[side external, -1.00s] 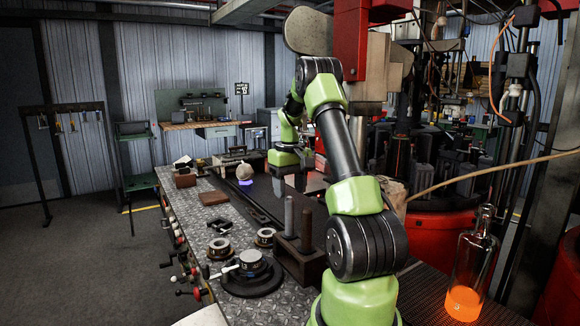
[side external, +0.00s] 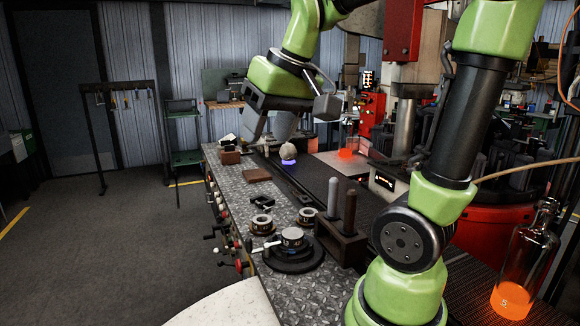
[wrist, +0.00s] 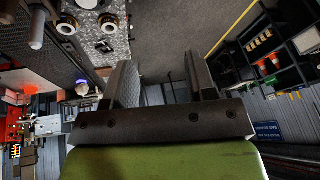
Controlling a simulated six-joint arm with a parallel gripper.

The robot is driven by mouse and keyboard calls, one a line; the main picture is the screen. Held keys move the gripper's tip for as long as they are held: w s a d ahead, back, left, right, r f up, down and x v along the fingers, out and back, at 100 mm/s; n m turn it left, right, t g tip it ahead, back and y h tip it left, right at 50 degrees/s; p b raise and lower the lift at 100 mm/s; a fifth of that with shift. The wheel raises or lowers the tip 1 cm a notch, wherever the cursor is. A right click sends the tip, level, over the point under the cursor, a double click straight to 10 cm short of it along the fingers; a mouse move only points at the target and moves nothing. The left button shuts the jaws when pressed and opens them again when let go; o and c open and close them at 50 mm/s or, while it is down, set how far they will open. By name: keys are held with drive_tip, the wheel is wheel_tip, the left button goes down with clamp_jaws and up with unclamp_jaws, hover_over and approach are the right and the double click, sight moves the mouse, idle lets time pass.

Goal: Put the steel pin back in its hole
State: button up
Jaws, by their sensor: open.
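My gripper (side external: 270,126) is open and empty, raised above the far part of the bench. A grey pin (side external: 333,197) and a darker pin (side external: 350,212) stand upright, side by side, in a dark block (side external: 341,241). I cannot tell for sure which is the steel pin. Their lower ends are hidden in the block, and no empty hole can be made out. In the wrist view a pale grey pin (wrist: 37,28) shows at the upper left, well away from the fingers.
Ring-shaped mould parts (side external: 262,225) and a round fixture with a handle (side external: 291,240) are on the bench plate (side external: 225,178), left of the block. A brown block (side external: 257,175) lies further back. A glowing bottle (side external: 526,262) stands at the right. Open floor lies left of the bench.

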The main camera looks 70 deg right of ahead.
drive_tip(key=s+a+f+n+t+y, duration=0.1)
drive_tip(key=s+a+f+t+y, duration=0.1)
drive_tip(key=s+a, duration=0.5)
drive_tip(key=shift+a+f+n, duration=0.25)
drive_tip(key=shift+a+n, duration=0.05)
drive_tip(key=shift+a, duration=0.9)
